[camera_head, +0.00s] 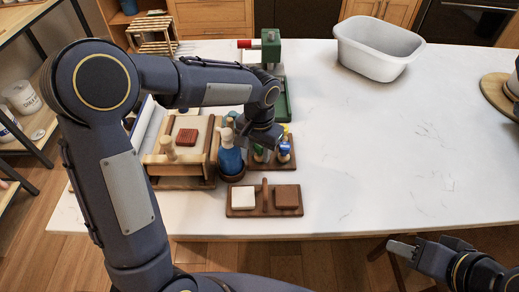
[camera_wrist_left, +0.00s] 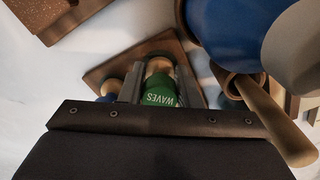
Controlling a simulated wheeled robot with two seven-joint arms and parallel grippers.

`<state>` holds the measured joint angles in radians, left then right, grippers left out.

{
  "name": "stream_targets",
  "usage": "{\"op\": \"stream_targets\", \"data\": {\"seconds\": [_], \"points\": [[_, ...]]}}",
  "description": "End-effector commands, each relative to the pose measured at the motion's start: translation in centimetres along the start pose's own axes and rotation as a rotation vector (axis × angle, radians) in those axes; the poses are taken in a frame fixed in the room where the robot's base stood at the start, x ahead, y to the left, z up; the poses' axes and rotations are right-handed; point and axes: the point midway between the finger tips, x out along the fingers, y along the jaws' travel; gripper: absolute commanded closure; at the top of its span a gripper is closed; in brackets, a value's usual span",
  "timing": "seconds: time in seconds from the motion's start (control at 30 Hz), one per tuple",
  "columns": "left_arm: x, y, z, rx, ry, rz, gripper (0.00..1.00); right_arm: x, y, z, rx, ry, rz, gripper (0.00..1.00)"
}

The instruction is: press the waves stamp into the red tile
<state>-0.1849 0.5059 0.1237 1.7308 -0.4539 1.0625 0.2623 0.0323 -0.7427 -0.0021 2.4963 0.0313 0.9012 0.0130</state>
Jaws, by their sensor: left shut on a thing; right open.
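The waves stamp (camera_wrist_left: 161,92), with a green band lettered WAVES, shows in the left wrist view between my left gripper's fingers (camera_wrist_left: 158,86). The left gripper is shut on it, over the wooden stamp stand (camera_wrist_left: 103,72). In the head view my left gripper (camera_head: 262,152) is at this stand (camera_head: 287,163), partly hiding it. I cannot tell whether the stamp is clear of the stand. My right gripper (camera_head: 402,248) is open and empty beyond the table's front edge.
A white tile (camera_head: 243,197) shares the tray, across an upright divider (camera_head: 265,192). A blue bottle (camera_head: 230,158) stands close left of my left gripper. A wooden box (camera_head: 185,170) is further left, a green press (camera_head: 270,52) behind. The table's right side is clear below the white basin (camera_head: 378,48).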

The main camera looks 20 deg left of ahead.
Motion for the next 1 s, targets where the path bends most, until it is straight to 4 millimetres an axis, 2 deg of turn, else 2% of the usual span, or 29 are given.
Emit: {"op": "stream_targets", "data": {"seconds": [0.27, 0.3, 0.47, 0.77, 0.87, 1.0], "points": [[0.5, 0.0, 0.0, 0.001, 0.000, 0.000, 0.93, 0.3, 0.1, 0.2, 0.000, 0.000, 0.000, 0.59], [0.4, 0.0, 0.0, 0.000, 0.000, 0.000, 0.65, 0.3, 0.1, 0.1, 0.000, 0.000, 0.000, 0.59], [0.4, 0.0, 0.0, 0.000, 0.000, 0.000, 0.45, 0.3, 0.1, 0.1, 0.000, 0.000, 0.000, 0.59], [0.2, 0.0, 0.0, 0.000, 0.001, 0.000, 0.45, 0.3, 0.1, 0.1, 0.000, 0.000, 0.000, 0.59], [-0.8, 0.0, -0.1, 0.001, 0.003, -0.001, 0.45, 0.3, 0.1, 0.2, 0.000, 0.000, 0.000, 0.59], [-3.2, 0.0, -0.1, 0.000, 0.005, 0.000, 0.45, 0.4, 0.2, 0.2, 0.000, 0.000, 0.000, 0.59]]}}
